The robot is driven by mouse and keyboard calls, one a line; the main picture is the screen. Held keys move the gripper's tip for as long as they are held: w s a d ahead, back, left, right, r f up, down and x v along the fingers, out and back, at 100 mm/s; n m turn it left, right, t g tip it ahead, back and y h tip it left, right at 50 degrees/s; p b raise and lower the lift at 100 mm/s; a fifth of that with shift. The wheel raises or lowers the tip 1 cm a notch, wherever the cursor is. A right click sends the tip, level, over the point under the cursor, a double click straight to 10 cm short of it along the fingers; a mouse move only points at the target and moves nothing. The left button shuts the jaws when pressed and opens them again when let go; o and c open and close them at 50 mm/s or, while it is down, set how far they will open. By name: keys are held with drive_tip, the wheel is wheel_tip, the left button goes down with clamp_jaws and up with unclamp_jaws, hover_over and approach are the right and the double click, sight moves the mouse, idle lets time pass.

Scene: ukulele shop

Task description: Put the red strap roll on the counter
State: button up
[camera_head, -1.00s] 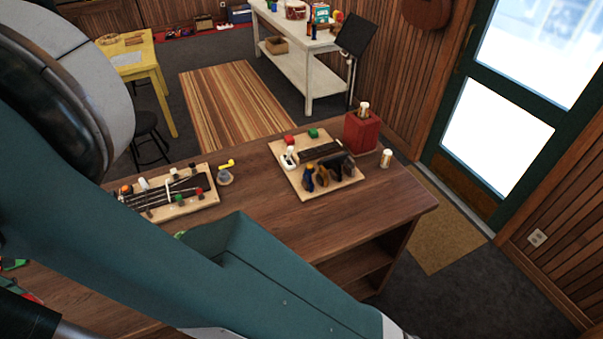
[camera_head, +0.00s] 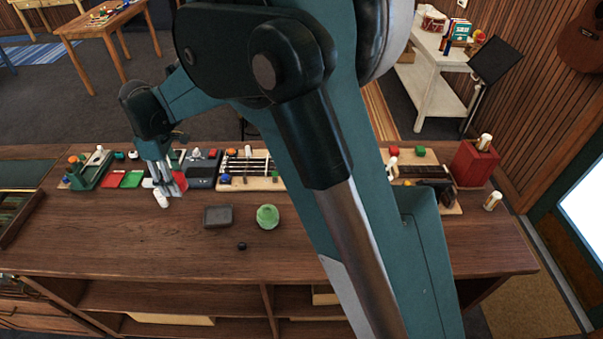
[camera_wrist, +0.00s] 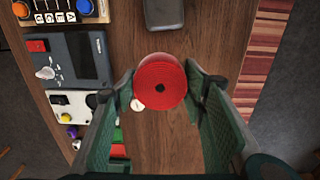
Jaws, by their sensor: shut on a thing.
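The roll is over the counter wood in the wrist view. I cannot tell whether its underside touches the counter or hangs slightly above it.
Close by are a small white item (camera_head: 161,199), red and green pads (camera_head: 121,180), a dark grey block (camera_head: 217,216) and a green round item (camera_head: 267,216). A small black knob (camera_head: 242,246) lies in front. The counter's front left is mostly clear.

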drive_tip(key=w+d+m, duration=0.2)
drive_tip(key=w+d, duration=0.4)
drive_tip(key=d, duration=0.7)
drive_tip(key=w+d+m+b, duration=0.1)
drive_tip(key=w+d, duration=0.4)
drive_tip(key=d, duration=0.8)
drive_tip(key=w+d+m, duration=0.2)
drive_tip(key=w+d, duration=0.4)
drive_tip(key=d, duration=0.8)
drive_tip(key=d+m+b, duration=0.1)
drive_tip(key=d+m, duration=0.1)
drive_tip(key=d, duration=1.5)
drive_tip(key=s+d+m+b, duration=0.15)
drive_tip(key=s+d, duration=0.25)
drive_tip(key=d, duration=1)
drive_tip(key=s+d+m, duration=0.2)
drive_tip(key=s+d, duration=0.2)
drive_tip(key=d, duration=1)
drive_tip(key=s+d+m, duration=0.3)
drive_tip(key=s+d, duration=1.5)
drive_tip(key=d, duration=0.4)
drive_tip(key=shift+w+a+f+b, duration=0.1)
drive_tip(key=shift+f+b, duration=0.05)
drive_tip(key=shift+f, duration=1.2)
drive_tip(key=shift+w+a+f+b, duration=0.1)
drive_tip(key=shift+f+b, duration=0.05)
drive_tip(key=shift+f, duration=1.15)
drive_tip(key=shift+f, duration=0.1)
drive_tip(key=shift+f, duration=2.85)
